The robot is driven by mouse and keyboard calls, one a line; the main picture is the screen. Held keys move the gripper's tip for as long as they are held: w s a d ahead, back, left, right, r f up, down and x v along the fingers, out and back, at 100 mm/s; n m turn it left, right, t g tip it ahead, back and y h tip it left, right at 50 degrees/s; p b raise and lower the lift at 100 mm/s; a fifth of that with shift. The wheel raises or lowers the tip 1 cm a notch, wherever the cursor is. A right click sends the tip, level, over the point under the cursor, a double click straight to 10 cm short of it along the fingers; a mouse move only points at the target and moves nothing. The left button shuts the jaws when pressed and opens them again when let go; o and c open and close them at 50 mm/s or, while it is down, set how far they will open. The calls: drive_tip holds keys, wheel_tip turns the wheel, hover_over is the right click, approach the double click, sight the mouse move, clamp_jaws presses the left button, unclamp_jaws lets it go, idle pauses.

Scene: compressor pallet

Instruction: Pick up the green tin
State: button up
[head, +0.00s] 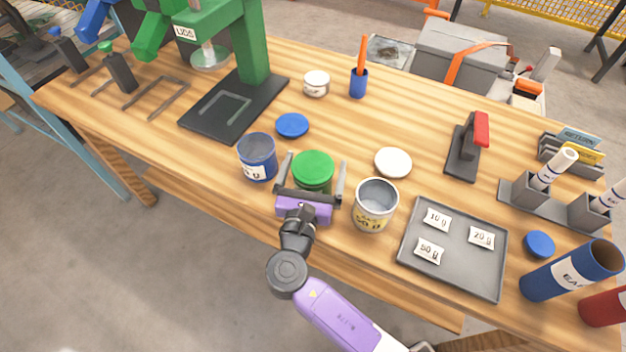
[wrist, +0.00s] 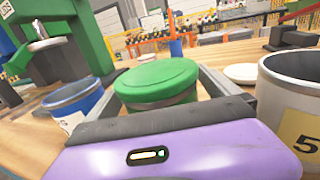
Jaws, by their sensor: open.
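The green tin (head: 313,170) stands upright near the front edge of the wooden table, its green lid on top. It also shows in the wrist view (wrist: 158,82), straight ahead of my gripper. My gripper (head: 313,172) is open, with one finger on the left side of the tin and one on the right. The tin sits between the fingers, and its lower part is hidden behind the purple gripper body. I cannot tell whether either finger touches it.
A blue tin (head: 257,158) stands close on the left and an open grey tin (head: 374,205) close on the right. A blue lid (head: 292,125) and a white lid (head: 393,162) lie behind. A grey tray (head: 462,270) with weight labels is farther right. A green press (head: 252,50) stands at the back left.

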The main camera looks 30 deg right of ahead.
drive_tip(key=shift+w+d, duration=0.4)
drive_tip(key=shift+w, duration=0.05)
drive_tip(key=c, duration=1.3)
drive_tip(key=shift+c, duration=0.9)
